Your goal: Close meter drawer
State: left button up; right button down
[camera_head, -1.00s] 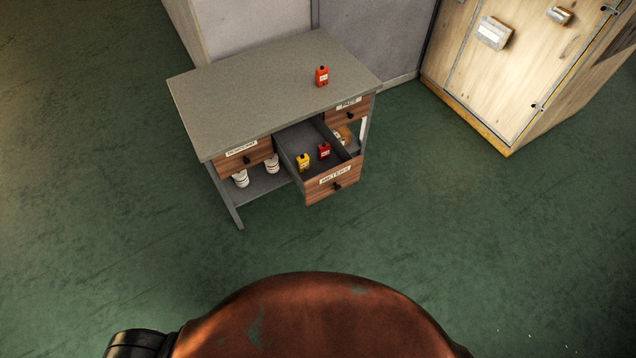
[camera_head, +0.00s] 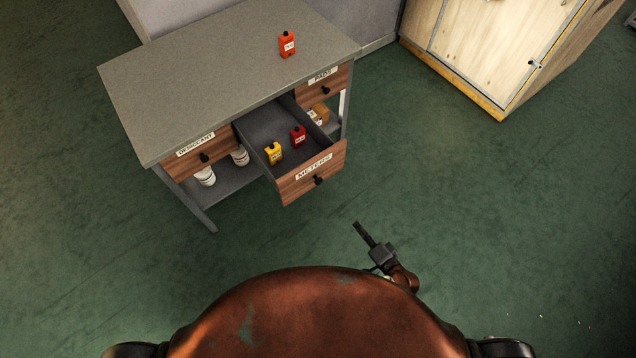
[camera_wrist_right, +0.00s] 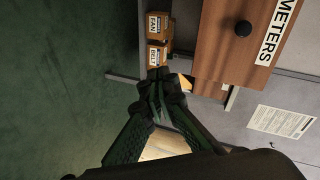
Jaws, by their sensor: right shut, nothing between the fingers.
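The drawer labelled METERS (camera_head: 322,176) is pulled out of the grey desk, with a wood front and a dark round knob (camera_head: 319,181). A yellow meter (camera_head: 273,153) and a red meter (camera_head: 298,136) stand inside it. My right gripper (camera_head: 360,229) is shut and empty, over the floor in front of the drawer and apart from it. In the right wrist view the shut fingers (camera_wrist_right: 155,85) show beside the drawer front (camera_wrist_right: 232,50), with its knob (camera_wrist_right: 243,28) in sight. My left gripper is not in view.
An orange-red meter (camera_head: 288,44) stands on the desk top (camera_head: 220,70). The DESICCANT drawer (camera_head: 200,155) and PADS drawer (camera_head: 322,85) are shut. White tubs (camera_head: 205,176) sit on the lower shelf. A wooden cabinet (camera_head: 490,60) stands at right. The floor before the desk is clear.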

jog(key=w+a+r+m+t+y+b, duration=0.1)
jog(key=a+r+m+t+y+b, duration=0.15)
jog(key=a+r, duration=0.65)
jog(key=y, duration=0.1)
send_near(309, 175)
jog(key=x, duration=0.6)
jog(key=shift+w+a+f, duration=0.1)
jog(key=shift+w+a, duration=0.2)
jog(key=shift+w, duration=0.05)
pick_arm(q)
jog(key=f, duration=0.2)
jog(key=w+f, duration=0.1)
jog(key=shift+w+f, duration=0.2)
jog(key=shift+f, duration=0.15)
pick_arm(e)
jog(key=shift+w, duration=0.1)
